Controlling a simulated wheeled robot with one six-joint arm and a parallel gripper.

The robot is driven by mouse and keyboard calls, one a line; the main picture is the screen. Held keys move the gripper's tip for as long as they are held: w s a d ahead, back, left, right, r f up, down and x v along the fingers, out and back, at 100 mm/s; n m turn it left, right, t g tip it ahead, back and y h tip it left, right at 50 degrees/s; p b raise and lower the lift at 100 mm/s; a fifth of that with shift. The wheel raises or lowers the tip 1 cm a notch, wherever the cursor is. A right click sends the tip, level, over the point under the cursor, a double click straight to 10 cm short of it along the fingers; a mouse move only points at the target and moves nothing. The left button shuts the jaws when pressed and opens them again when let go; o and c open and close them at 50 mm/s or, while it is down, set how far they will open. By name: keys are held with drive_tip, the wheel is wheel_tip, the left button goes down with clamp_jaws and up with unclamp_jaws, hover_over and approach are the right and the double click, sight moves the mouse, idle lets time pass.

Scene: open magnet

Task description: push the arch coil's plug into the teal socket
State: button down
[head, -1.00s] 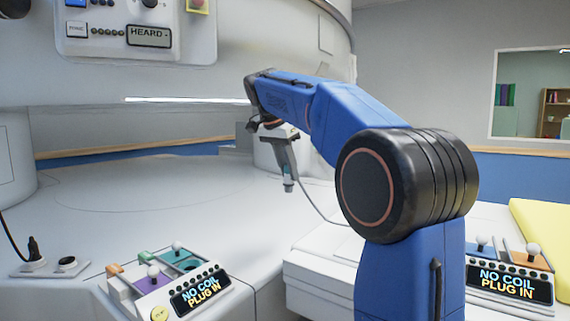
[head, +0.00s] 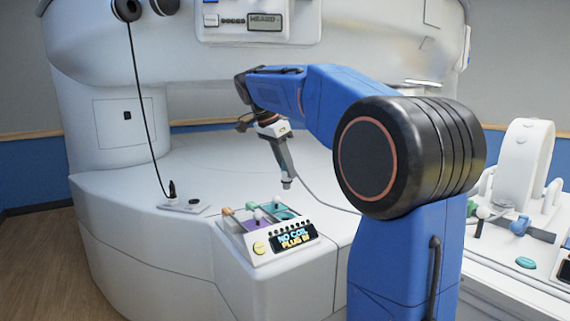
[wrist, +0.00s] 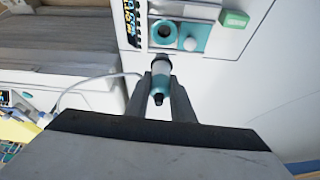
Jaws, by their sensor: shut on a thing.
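My gripper (head: 284,168) is shut on the arch coil's plug, a grey and teal cylinder (head: 287,183) that hangs tip down in the head view. The wrist view shows the plug (wrist: 160,82) between the two grey fingers, with a pale cable running off to the left. The teal socket (wrist: 163,33), a teal ring with a dark hole, lies just beyond the plug in the wrist view. In the head view the teal socket plate (head: 287,213) is below the plug, with a gap between them. A white arch-shaped piece (head: 527,160), perhaps the coil, stands at right.
A purple socket plate (head: 257,226) lies beside the teal one. White-knobbed levers, a green tab (wrist: 235,19) and a display reading "NO COIL PLUG IN" (head: 293,238) are close by. A black cable (head: 145,110) hangs to a plug at left. My arm hides part of the scene.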

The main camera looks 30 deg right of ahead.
drive_tip(key=shift+a+f, duration=0.15)
drive_tip(key=shift+f, duration=0.65)
wheel_tip(320, 180, down, 7)
drive_tip(key=shift+f, duration=1.55)
idle(1.0)
drive_tip(key=c, duration=1.5)
unclamp_jaws()
drive_tip(key=shift+o, duration=0.2)
drive_tip(key=v, duration=1.7)
drive_tip(key=shift+r, duration=0.15)
